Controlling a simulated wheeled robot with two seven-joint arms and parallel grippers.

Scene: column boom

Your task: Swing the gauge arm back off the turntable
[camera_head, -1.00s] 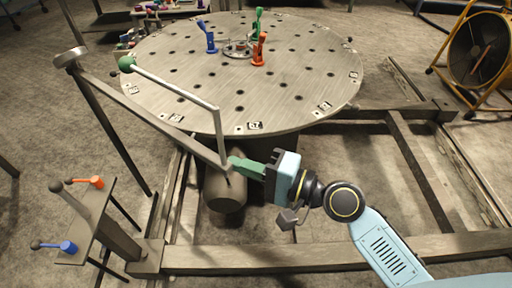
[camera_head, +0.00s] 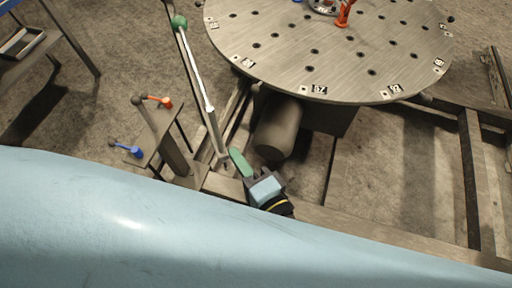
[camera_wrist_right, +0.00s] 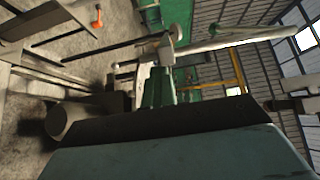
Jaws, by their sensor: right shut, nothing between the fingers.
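The gauge arm (camera_head: 196,75) is a thin white rod with a green ball (camera_head: 179,22) at its far end. It lies to the left of the turntable (camera_head: 340,60), alongside a grey bar, with the ball clear of the rim in the head view. Its near end bends down towards the bar's near end. My right gripper (camera_head: 238,160) has green fingers, shut and empty, just right of that near end; I cannot tell whether they touch it. The fingers also fill the middle of the right wrist view (camera_wrist_right: 160,88). My left gripper is out of view.
A small stand with an orange lever (camera_head: 160,100) and a blue lever (camera_head: 128,149) is left of the bar. A grey cylinder (camera_head: 278,128) sits under the turntable. An orange clamp (camera_head: 344,14) stands on top. Frame beams run along the floor.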

